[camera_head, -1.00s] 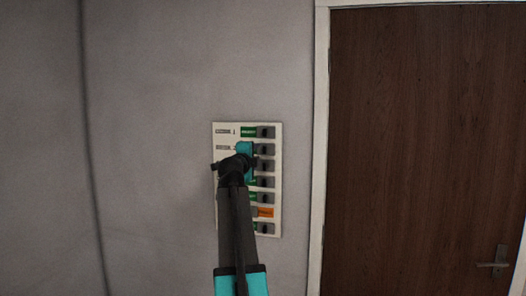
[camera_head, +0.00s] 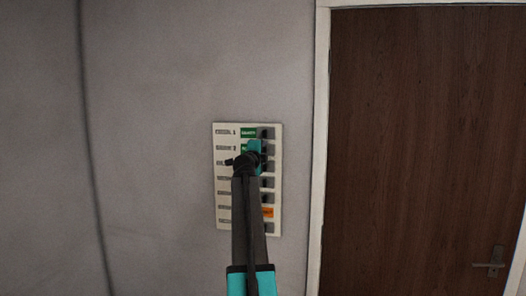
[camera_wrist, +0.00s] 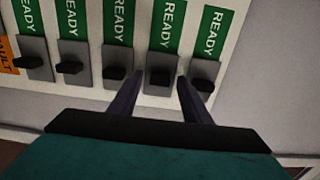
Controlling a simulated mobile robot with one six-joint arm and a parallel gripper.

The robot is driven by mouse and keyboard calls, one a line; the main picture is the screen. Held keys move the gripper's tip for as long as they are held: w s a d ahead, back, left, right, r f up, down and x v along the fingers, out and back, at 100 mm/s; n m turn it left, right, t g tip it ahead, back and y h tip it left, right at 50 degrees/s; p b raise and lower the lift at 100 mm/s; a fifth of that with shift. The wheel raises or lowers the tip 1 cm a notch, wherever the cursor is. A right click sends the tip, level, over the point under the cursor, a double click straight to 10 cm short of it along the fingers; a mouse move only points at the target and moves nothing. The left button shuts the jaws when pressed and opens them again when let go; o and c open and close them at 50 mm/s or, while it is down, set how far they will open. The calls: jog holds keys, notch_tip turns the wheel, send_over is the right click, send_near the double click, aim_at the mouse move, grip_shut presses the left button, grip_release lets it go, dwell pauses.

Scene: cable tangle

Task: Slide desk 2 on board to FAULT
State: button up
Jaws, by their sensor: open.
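The board (camera_head: 277,190) is a pale panel on the wall with a column of black sliders and coloured labels. In the wrist view it is turned sideways, its top row at the right. The second row's slider (camera_wrist: 160,77) sits beside a green READY label (camera_wrist: 167,25). I take this row for desk 2, since a "2" shows at its left in the head view; the name is blurred. My gripper (camera_wrist: 157,84) is open, its two fingers on either side of that slider. Contact cannot be told. In the head view my gripper (camera_head: 256,152) covers part of the upper rows.
The top row's slider (camera_wrist: 205,80) is close beside one finger, the third row's slider (camera_wrist: 115,75) close beside the other. Both show READY. An orange FAULT label (camera_head: 267,212) is on a lower row. A brown door (camera_head: 420,140) stands to the right; bare wall lies left.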

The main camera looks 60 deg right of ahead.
jog(key=shift+d, duration=0.2)
grip_shut()
